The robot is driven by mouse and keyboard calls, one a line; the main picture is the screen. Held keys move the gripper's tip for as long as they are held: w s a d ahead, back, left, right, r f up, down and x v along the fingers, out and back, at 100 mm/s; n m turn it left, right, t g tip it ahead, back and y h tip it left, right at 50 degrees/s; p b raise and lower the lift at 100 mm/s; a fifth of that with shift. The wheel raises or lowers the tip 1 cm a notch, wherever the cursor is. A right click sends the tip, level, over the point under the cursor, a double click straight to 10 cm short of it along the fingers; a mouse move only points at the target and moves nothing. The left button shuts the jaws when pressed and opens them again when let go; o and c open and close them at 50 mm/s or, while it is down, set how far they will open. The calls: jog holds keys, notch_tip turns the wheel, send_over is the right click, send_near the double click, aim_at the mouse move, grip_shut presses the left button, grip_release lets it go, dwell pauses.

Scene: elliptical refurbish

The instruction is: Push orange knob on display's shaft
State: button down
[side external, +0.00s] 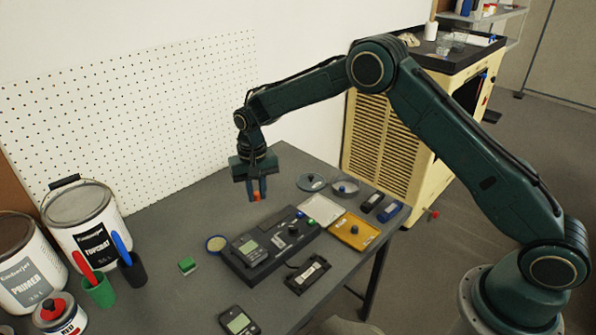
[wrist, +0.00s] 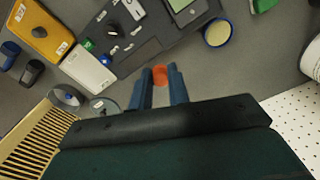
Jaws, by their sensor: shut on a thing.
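My gripper (side external: 257,190) is shut on the orange knob (side external: 256,196) and holds it above the table, behind the dark device panel. In the wrist view the orange knob (wrist: 160,75) sits between the two blue fingertips (wrist: 161,72). A display (side external: 249,249) with a pale screen is set on the left part of the dark panel (side external: 277,262). The display also shows at the top of the wrist view (wrist: 187,8). Its shaft is too small to make out. The knob is apart from the panel.
Near the panel are a yellow tray (side external: 353,231), a white tray (side external: 321,209), a round yellow-topped tin (side external: 215,243) and a green block (side external: 187,265). A second handheld meter (side external: 238,321) lies at the front. Paint cans (side external: 88,220) and cups stand at left.

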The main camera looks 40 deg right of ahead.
jog(key=n, duration=0.2)
send_over(243, 243)
jog(key=f, duration=0.1)
jog(key=shift+f, duration=0.15)
jog(key=shift+f, duration=0.25)
jog(key=shift+f, duration=2.55)
jog(key=shift+f, duration=0.7)
dwell(0.3)
jog(key=c, duration=1.3)
grip_release()
jog(key=shift+o, duration=0.2)
jog(key=shift+r, duration=0.15)
notch_tip(243, 243, up, 14)
jog(key=shift+f, duration=0.25)
